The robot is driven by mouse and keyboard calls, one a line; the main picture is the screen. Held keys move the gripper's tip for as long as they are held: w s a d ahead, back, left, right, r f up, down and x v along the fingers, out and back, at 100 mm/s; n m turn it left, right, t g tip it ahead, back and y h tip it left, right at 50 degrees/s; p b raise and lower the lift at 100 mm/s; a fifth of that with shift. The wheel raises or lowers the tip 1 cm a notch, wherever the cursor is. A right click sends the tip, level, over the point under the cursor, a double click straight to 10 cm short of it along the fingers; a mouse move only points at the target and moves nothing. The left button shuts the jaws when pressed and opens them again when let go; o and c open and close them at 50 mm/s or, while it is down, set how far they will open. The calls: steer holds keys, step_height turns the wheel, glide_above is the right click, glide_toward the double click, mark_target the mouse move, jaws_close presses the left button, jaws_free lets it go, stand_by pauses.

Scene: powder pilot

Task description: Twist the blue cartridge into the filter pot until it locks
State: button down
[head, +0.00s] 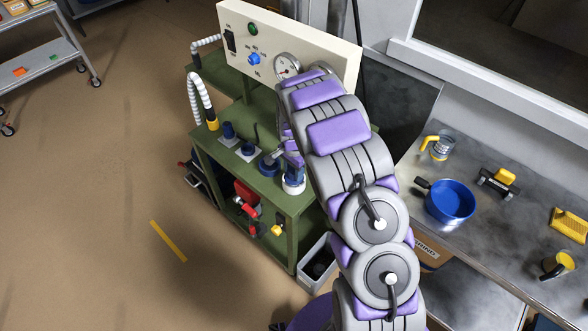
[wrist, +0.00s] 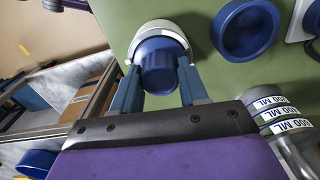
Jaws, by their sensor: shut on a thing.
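In the wrist view the blue cartridge (wrist: 158,62) is between my gripper's two fingers (wrist: 158,88), which are shut on its sides. Its far end is inside the white rim of the filter pot (wrist: 163,27). I cannot tell whether it is locked. In the head view the pot (head: 293,187) stands near the front corner of the green bench, with blue showing above its white base. My gripper (head: 292,161) is over it, partly hidden by my arm.
A round blue dish (wrist: 246,28) is beside the pot on the green bench (head: 285,204). Two blue pieces on white plates (head: 229,140) stand farther left. A control panel (head: 290,45) rises behind. A grey counter at right holds a blue pan (head: 450,202).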

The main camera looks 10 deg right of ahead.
steer(key=c, duration=0.5)
jaws_free()
steer(key=shift+a, duration=0.15)
steer(key=shift+r, duration=0.15)
step_height(320, 180, up, 17)
steer(key=p, duration=0.2)
steer(key=s+d+r+n, duration=0.1)
steer(key=s+r+n, duration=0.1)
steer(key=s+r, duration=0.35)
steer(key=s+r+n, duration=0.1)
steer(key=s+r, duration=0.1)
steer(key=s, duration=0.6)
steer(key=s+d+r+n, duration=0.1)
steer(key=s+r+n, duration=0.15)
steer(key=s, duration=0.45)
steer(key=s+a+n+g+b, duration=0.1)
steer(key=s+n, duration=0.5)
steer(key=s, duration=1.5)
steer(key=shift+s+a+r+g, duration=0.3)
steer(key=shift+a+g, duration=0.05)
steer(key=shift+g, duration=0.05)
